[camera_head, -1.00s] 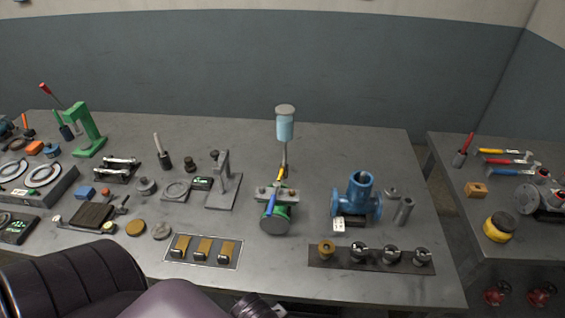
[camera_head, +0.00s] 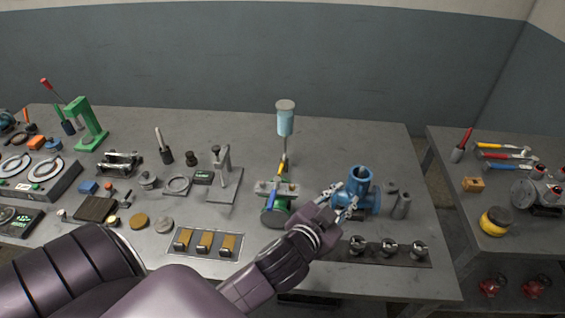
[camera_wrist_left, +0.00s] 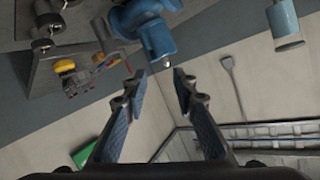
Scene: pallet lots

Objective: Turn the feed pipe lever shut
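A light-blue cylinder (camera_head: 285,122) stands on a thin vertical feed pipe (camera_head: 285,150) near the table's middle. A yellow lever (camera_head: 280,170) sits low on that pipe and slants a little. Below it is a green fitting (camera_head: 288,206) with a grey flange and a blue lever (camera_head: 271,201). My left gripper (camera_head: 346,205) is open and empty, right of these and in front of the blue flanged valve body (camera_head: 361,182). The left wrist view shows its two fingers (camera_wrist_left: 160,76) apart; the light-blue cylinder (camera_wrist_left: 284,22) is at its upper right. My right gripper is not in view.
A grey stand (camera_head: 224,180) is close left of the feed pipe. A plate with brass blocks (camera_head: 205,242) lies in front, and a dark strip with several knobs (camera_head: 388,247) lies at right, partly behind my arm. The table behind the pipe is clear.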

